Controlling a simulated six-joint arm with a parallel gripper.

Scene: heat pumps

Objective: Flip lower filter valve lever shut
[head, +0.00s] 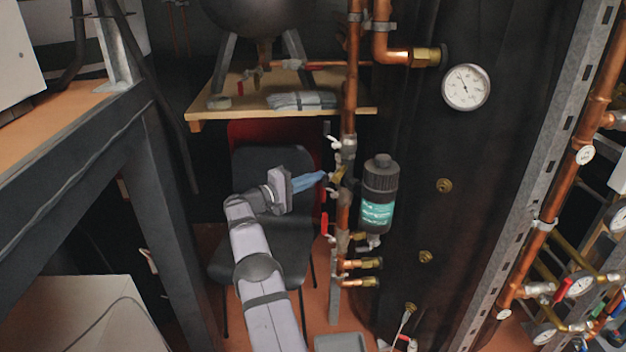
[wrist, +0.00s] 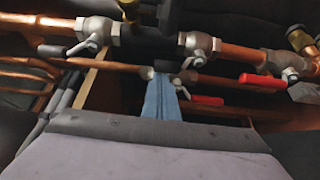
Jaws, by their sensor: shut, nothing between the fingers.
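A vertical copper pipe (head: 350,90) carries several valves at mid-picture. An upper valve (head: 347,147) has a silver lever, and a valve (head: 336,192) below it also has a short silver lever. Further down a red lever (head: 324,223) hangs along the pipe. The wrist view shows these along a sideways pipe: silver-levered valves (wrist: 97,32) and (wrist: 199,45), then a red lever (wrist: 263,81). I cannot tell for certain which is the lower filter valve. My gripper (head: 325,177) is shut and empty, its blue fingertips close to the middle silver-levered valve; contact cannot be told.
A dark canister with a teal label (head: 379,190) stands just right of the pipe, before a large black tank (head: 460,200) with a gauge (head: 466,87). A wooden shelf (head: 205,114) lies above my gripper. A dark chair (head: 270,162) is behind my arm.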

